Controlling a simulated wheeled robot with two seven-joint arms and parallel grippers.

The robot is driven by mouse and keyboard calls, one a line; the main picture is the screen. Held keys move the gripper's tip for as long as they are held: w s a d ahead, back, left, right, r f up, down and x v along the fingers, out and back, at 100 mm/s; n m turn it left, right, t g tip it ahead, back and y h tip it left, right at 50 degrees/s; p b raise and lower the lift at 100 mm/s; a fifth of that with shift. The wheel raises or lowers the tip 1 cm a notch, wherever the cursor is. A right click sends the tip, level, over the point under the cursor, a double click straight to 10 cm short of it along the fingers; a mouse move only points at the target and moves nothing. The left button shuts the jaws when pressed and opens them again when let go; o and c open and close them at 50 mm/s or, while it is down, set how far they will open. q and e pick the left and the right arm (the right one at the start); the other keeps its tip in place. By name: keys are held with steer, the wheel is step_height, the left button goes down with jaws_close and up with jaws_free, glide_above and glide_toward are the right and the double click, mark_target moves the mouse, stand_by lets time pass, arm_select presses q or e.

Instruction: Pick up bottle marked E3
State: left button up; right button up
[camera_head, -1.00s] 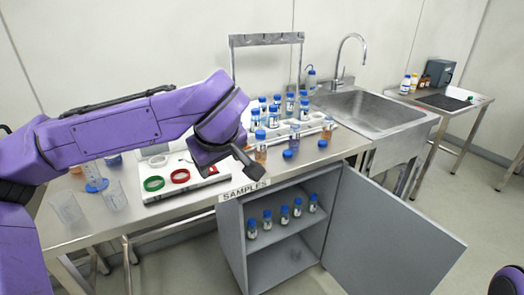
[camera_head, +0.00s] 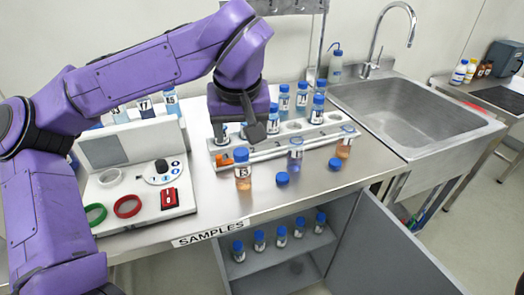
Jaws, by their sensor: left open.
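Blue-capped sample bottles stand in and around a pale rack (camera_head: 330,134) on the steel bench. A capped bottle with an orange tint (camera_head: 243,169) stands in front of the rack's left part; its label is too small to read surely as E3. Two uncapped bottles, one bluish (camera_head: 295,155) and one orange (camera_head: 345,143), stand at the rack's front. Several capped bottles, such as one at the back (camera_head: 301,95), stand behind; I cannot read their labels surely. My left gripper (camera_head: 240,123) is open, pointing down above the rack's left part, and hides some bottles. My right gripper is not in view.
Two loose blue caps (camera_head: 282,179) lie on the bench front. A white device (camera_head: 130,175) with red and green rings is at left. The sink (camera_head: 415,105) is right. Below, an open cabinet (camera_head: 285,262) holds several bottles; its door (camera_head: 400,255) swings out right.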

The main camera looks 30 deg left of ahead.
mark_target(241, 150)
arm_select(q)
steer(key=shift+w+a+f, duration=0.2)
steer(key=shift+w+f, duration=0.6)
steer(key=shift+f, duration=0.1)
steer(key=shift+s+a+f+b, duration=0.2)
steer(key=shift+s+f, duration=0.05)
steer(key=shift+f, duration=0.25)
steer(key=shift+s+a+f+b, duration=0.15)
steer(key=shift+s+f, duration=0.05)
steer(key=shift+f, duration=0.3)
steer(key=shift+a+f, duration=0.1)
steer(key=shift+f, duration=0.25)
steer(key=w+f, duration=0.1)
steer(key=f, duration=0.2)
steer(key=w+a+f, duration=0.1)
steer(key=shift+w+f, duration=0.15)
steer(key=shift+w, duration=0.2)
steer(key=shift+a+f, duration=0.1)
steer(key=shift+f, duration=0.15)
steer(key=shift+s, duration=0.15)
steer(key=c, duration=1.1)
